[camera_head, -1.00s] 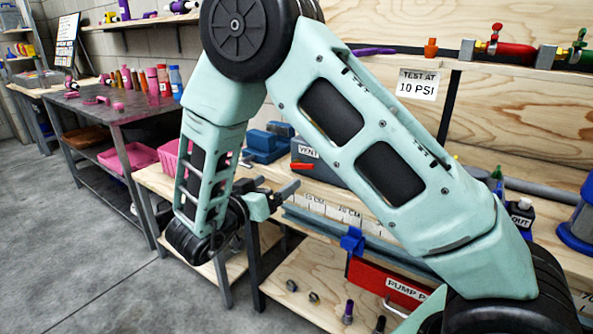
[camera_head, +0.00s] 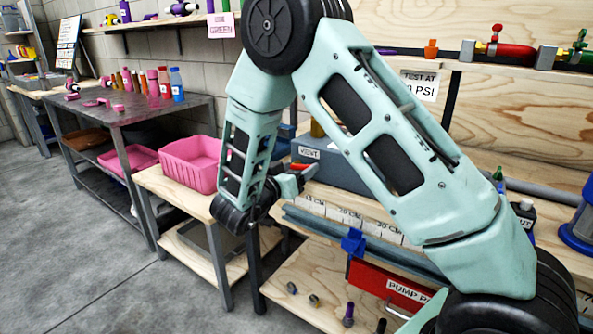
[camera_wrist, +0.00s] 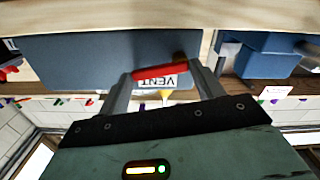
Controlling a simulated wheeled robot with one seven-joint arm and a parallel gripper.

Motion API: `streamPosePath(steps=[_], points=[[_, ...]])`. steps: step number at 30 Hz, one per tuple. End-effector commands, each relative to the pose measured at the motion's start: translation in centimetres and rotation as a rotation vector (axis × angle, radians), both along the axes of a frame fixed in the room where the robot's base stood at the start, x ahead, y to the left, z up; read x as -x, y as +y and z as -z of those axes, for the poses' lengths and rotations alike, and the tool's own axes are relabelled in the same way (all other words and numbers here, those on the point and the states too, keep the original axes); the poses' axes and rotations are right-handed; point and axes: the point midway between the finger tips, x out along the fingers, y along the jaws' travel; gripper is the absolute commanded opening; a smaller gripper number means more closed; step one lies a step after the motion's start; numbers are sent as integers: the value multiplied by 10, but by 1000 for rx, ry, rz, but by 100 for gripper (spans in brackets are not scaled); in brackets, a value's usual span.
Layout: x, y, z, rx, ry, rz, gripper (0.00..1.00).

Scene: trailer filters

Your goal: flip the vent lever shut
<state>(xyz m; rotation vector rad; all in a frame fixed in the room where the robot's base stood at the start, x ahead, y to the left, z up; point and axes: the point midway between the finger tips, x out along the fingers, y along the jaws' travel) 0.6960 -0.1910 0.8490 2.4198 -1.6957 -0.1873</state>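The vent is a blue-grey box (camera_head: 340,174) with a white VENT label (camera_head: 309,152), on the wooden bench behind my forearm. Its red lever (camera_head: 299,167) lies roughly level below the label and is partly hidden by my gripper (camera_head: 293,182). In the wrist view the picture is upside down. There the red lever (camera_wrist: 158,71) lies crosswise between the tips of my open gripper (camera_wrist: 162,84), in front of the VENT label (camera_wrist: 157,81). I cannot tell whether a finger touches the lever.
A blue block-shaped object (camera_wrist: 268,58) stands beside the vent box. A pink bin (camera_head: 190,163) sits on the low bench to the left. A blue clamp (camera_head: 353,241) sits on the grey rail in front. My own arm covers much of the bench.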

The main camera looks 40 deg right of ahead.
Motion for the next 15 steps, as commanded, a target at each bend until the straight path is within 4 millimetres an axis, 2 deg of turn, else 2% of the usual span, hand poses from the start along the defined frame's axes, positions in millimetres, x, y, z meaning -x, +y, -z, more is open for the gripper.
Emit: streamPosePath(steps=[1, 2, 3, 8, 15], points=[[0, 0, 0, 0, 0, 0, 52], [0, 0, 0, 0, 0, 0, 44], [0, 0, 0, 0, 0, 0, 40], [0, 0, 2, -8, -22, 0, 41], [1, 0, 7, -68, -186, -1, 41]])
